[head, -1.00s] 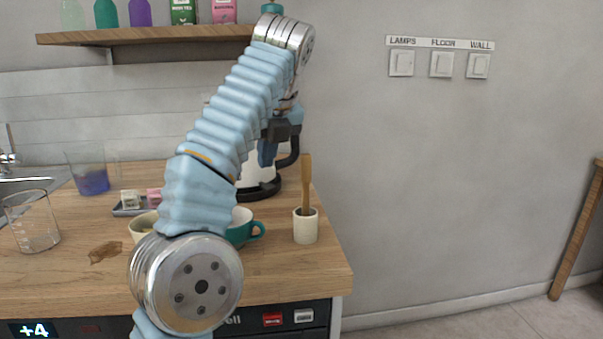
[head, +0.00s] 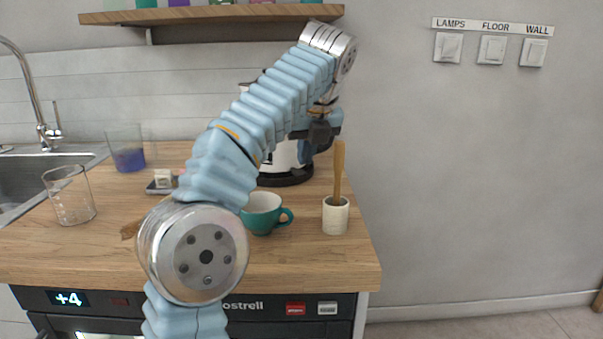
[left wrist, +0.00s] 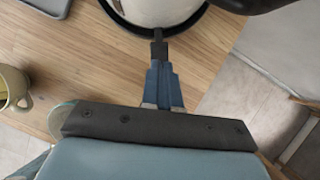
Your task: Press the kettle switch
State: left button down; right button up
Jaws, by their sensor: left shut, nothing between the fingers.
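The white kettle (head: 285,155) with a black base (head: 287,179) stands at the back right of the wooden counter, partly hidden by my left arm. In the left wrist view its rounded white body (left wrist: 155,8) is at the top edge. My left gripper (head: 305,158) is shut and empty, pointing down in front of the kettle's right side. In the left wrist view its blue fingers (left wrist: 160,68) meet a small dark piece (left wrist: 158,47) at the kettle's base rim. I cannot tell whether that is the switch or whether they touch. My right gripper is not in view.
A teal cup (head: 263,215) and a white mortar (head: 335,216) with a wooden pestle (head: 339,170) stand near the kettle. A beaker (head: 69,197), a glass of blue liquid (head: 128,158) and the sink (head: 40,180) are left. Wall switches (head: 490,49) are upper right.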

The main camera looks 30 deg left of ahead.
aim_at(303, 175)
pick_arm(q)
jog(key=shift+x, duration=1.35)
jog(key=shift+f+b, duration=0.4)
jog(key=shift+f, duration=0.3)
jog(key=shift+s+r, duration=0.1)
jog(key=shift+s+d+r, duration=0.15)
jog(key=shift+s+d, duration=0.05)
jog(key=shift+d, duration=0.1)
jog(key=shift+s+d+r+p, duration=0.35)
jog(key=shift+s+d+p, duration=0.05)
jog(key=shift+s+d, duration=0.45)
jog(key=shift+w, duration=0.1)
